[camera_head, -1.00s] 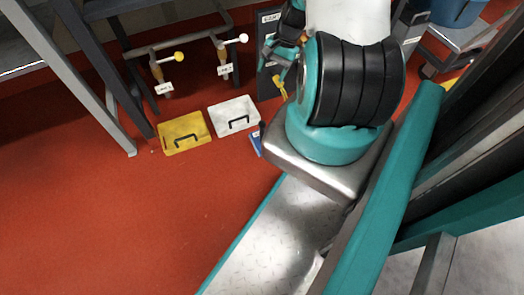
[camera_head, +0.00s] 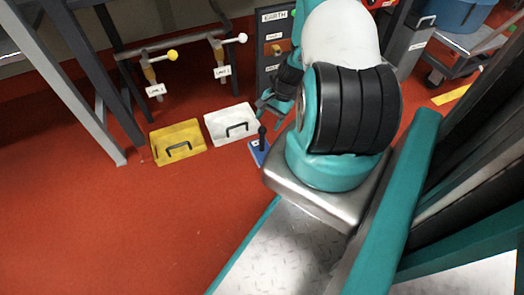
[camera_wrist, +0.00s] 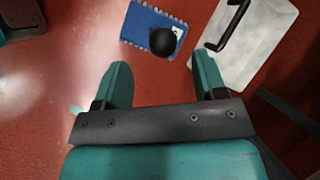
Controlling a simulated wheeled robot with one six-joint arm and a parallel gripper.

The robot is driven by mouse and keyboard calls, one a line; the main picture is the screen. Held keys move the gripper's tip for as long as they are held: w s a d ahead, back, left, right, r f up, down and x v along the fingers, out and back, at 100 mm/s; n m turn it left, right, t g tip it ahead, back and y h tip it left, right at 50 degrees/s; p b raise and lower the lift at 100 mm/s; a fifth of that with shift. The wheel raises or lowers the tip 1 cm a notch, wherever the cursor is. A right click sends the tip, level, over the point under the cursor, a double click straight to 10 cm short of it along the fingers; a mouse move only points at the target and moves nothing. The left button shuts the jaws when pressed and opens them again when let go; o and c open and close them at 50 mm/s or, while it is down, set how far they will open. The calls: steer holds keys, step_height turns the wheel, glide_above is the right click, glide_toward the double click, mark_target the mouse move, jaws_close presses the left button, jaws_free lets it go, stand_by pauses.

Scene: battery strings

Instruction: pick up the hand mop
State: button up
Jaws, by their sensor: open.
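The hand mop is a blue pad with a dark upright handle. In the head view the hand mop (camera_head: 259,152) stands on the red floor beside the white tray, partly cut off by my arm. In the wrist view the hand mop (camera_wrist: 145,24) is seen from above, its round black handle top over the blue pad. My gripper (camera_wrist: 163,75) has its two teal fingers wide apart with nothing between them. The mop lies just beyond the fingertips, apart from them. In the head view my gripper (camera_head: 272,104) shows small above the mop.
A white tray (camera_head: 226,137) with a black handle is close beside the mop. A yellow tray (camera_head: 190,157) lies farther left. A rack with labelled hanging tools (camera_head: 152,75) and a dark EARTH panel (camera_head: 270,40) stand behind. The red floor at left is clear.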

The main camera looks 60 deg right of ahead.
mark_target(263, 129)
steer(key=b+x, duration=0.4)
steer(key=x, duration=0.1)
steer(key=shift+w+a, duration=0.15)
steer(key=shift+w, duration=0.05)
jaws_close()
steer(key=shift+r, duration=0.1)
steer(key=shift+r, duration=0.1)
step_height(263, 129, up, 20)
steer(key=p, duration=1.1)
